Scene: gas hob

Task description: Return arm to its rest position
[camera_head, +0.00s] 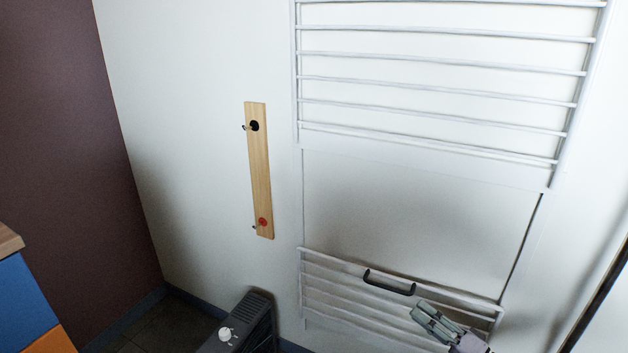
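My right gripper (431,319) is at the bottom right, in front of the lower section of a white wall rack. Its grey fingers point up and to the left, just below and right of a black handle (389,283). I see no object held in it. The fingers lie close together in this view, and whether they are fully shut is unclear. Only a short part of my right arm shows, at the bottom edge. My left gripper and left arm are not in view.
The white rack's upper section (437,83) has several horizontal bars. A wooden strip (259,180) with hooks hangs on the wall. A dark heater (240,325) with a white knob stands below. A blue and orange cabinet (22,300) is at left. A dark edge runs at right.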

